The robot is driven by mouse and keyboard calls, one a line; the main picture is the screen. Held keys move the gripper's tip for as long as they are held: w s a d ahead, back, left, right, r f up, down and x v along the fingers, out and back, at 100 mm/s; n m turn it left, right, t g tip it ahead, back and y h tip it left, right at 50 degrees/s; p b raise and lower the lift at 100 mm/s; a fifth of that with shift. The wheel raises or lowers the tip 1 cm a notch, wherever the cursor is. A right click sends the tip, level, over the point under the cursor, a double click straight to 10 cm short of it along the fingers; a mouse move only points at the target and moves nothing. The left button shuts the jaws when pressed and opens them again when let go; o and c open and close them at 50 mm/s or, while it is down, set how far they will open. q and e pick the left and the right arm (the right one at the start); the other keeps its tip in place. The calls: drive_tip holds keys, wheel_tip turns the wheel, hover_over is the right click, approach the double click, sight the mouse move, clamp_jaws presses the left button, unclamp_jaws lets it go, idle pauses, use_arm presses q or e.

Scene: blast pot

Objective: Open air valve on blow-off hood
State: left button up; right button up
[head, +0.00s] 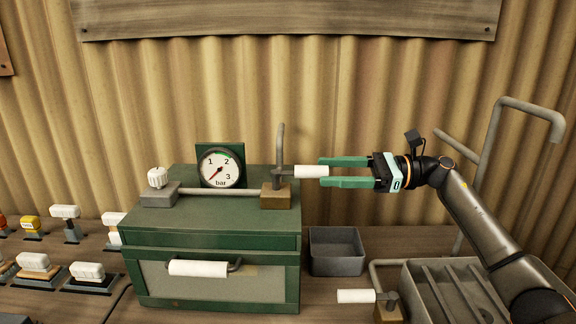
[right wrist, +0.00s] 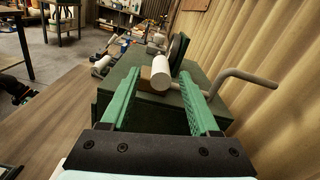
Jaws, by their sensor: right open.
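The blow-off hood (head: 215,240) is a green box on the bench with a pressure gauge (head: 221,167) on top. The air valve is a brass-coloured block (head: 276,196) at the hood's top right, with a grey pipe rising behind it. Its white lever handle (head: 311,171) points right. My right gripper (head: 320,171) is open, its green fingers pointing left, with their tips near the end of the handle. In the right wrist view the white handle (right wrist: 159,70) shows end-on between the open fingers (right wrist: 162,85). I cannot tell whether they touch it. My left gripper is not in view.
A second small valve with a white knob (head: 157,178) sits at the hood's top left. A white drawer-like handle (head: 198,268) is on its front. A grey bin (head: 336,250) and a lower white-handled valve (head: 357,296) are to the right. Corrugated wall stands close behind.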

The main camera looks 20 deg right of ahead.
sight(294, 172)
drive_tip(key=p+x, duration=0.1)
drive_tip(key=x, duration=0.6)
drive_tip(key=shift+w+a+r+p, duration=0.1)
drive_tip(key=shift+w+a+p, duration=0.1)
drive_tip(key=shift+a+p, duration=0.15)
drive_tip(key=shift+w+a, duration=0.25)
drive_tip(key=shift+a, duration=0.1)
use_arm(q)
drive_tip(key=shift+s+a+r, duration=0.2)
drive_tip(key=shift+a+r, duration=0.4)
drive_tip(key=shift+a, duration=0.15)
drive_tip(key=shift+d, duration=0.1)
use_arm(e)
clamp_jaws()
